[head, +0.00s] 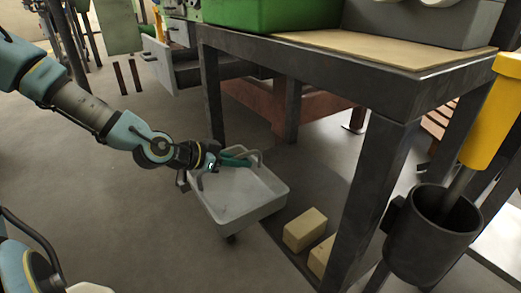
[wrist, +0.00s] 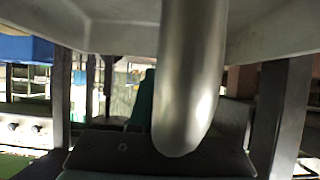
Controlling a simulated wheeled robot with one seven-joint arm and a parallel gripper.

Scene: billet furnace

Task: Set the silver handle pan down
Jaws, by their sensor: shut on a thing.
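The silver handle pan (head: 240,197) is a pale grey rectangular tray with raised walls, low in the middle of the head view beside the dark workbench. My gripper (head: 236,158), with teal fingers, is shut on its handle at the far side. In the wrist view the silver handle (wrist: 190,80) fills the middle, and the pan's pale wall (wrist: 270,28) spans the top. The pan looks roughly level and empty. A small dark shape shows under its near corner; I cannot tell whether the pan touches the floor. The fingers' grip on the handle is partly hidden.
The dark workbench (head: 385,95) stands at the right, with a green bin (head: 270,14) on top. A dark cylindrical holder (head: 430,235) with a yellow-handled tool is at far right. Floor left of the pan is clear.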

